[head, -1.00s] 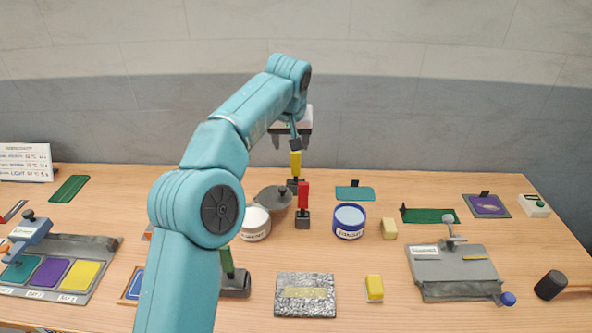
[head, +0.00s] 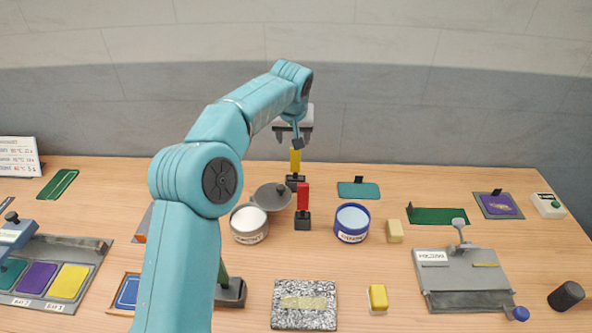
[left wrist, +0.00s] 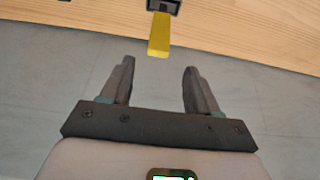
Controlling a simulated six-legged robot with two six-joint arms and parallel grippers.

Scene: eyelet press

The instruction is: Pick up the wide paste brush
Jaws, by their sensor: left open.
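Three upright handles stand in dark holders on the table: a yellow handle (head: 295,160) at the back, a red handle (head: 303,196) in front of it, and a green handle (head: 223,270) partly hidden behind my arm. I cannot tell for sure which is the wide paste brush, as their lower ends are hidden. My left gripper (head: 293,139) is open and empty, above and behind the yellow handle. In the left wrist view the open jaws (left wrist: 159,66) point toward the yellow handle (left wrist: 159,36), which is beyond the fingertips and between them. My right gripper is out of view.
A white tub (head: 249,224) with a grey lid (head: 272,196) beside it and a blue tub (head: 352,222) flank the red handle. A speckled slab (head: 304,316) lies in front. A grey press plate (head: 462,277) is at right, colour bays at left. The table's back edge is close behind the yellow handle.

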